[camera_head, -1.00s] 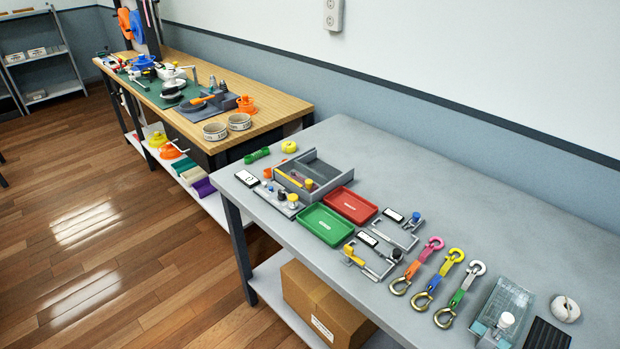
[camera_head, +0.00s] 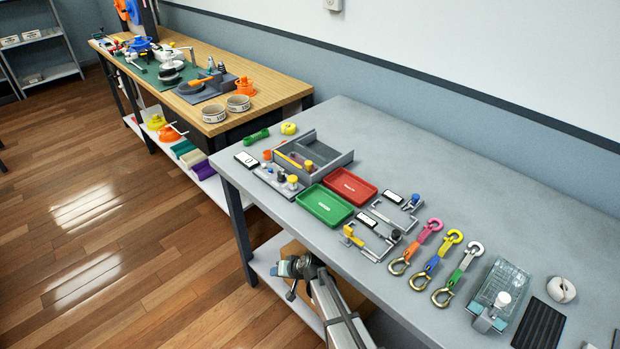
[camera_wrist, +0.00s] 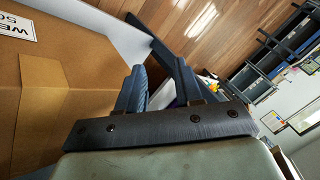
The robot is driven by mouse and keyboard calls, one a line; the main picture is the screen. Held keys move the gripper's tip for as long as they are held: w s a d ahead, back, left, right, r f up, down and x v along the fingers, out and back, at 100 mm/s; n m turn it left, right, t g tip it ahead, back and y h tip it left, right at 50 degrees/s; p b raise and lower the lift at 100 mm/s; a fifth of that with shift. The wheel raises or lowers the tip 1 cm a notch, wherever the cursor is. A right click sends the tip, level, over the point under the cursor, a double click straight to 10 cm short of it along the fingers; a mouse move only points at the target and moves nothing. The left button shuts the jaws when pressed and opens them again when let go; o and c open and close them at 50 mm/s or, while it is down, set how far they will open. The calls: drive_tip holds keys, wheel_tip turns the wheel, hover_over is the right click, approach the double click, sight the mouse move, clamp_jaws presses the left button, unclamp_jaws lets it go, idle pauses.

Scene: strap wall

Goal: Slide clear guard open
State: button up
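The clear guard (camera_head: 507,280) is a see-through, bluish cover near the front right of the grey table in the head view. A white round knob (camera_head: 502,299) stands at its near end, above a small grey block. What lies under the cover is hard to make out. My gripper (camera_head: 288,267) is below the tabletop, in front of the table's lower shelf, far to the left of the guard. In the wrist view its two dark fingers (camera_wrist: 160,82) stand apart with nothing seen held between them. The guard is not in the wrist view.
A cardboard box (camera_wrist: 65,90) is close beside my gripper, with the white shelf edge nearby. The table's back is clear.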

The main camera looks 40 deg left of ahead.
drive_tip(key=s+a+r+m+y, duration=0.1)
drive_tip(key=s+a+r+y, duration=0.25)
drive_tip(key=a+r, duration=0.75)
drive_tip(key=s+a+r+y, duration=0.2)
drive_tip(key=s+a+r, duration=0.3)
drive_tip(key=a+r, duration=0.55)
drive_tip(key=s+a+r+y, duration=0.2)
drive_tip(key=s+a+r, duration=0.1)
drive_tip(key=a+r, duration=0.5)
wheel_tip(320, 180, up, 21)
drive_tip(key=n+h, duration=0.7)
drive_tip(key=h, duration=0.8)
hover_over(309, 162)
drive_tip(key=w, duration=0.3)
drive_tip(key=shift+g, duration=0.4)
drive_tip(key=x, duration=1.3)
drive_tip(key=shift+d+f, duration=0.1)
drive_tip(key=shift+d, duration=0.1)
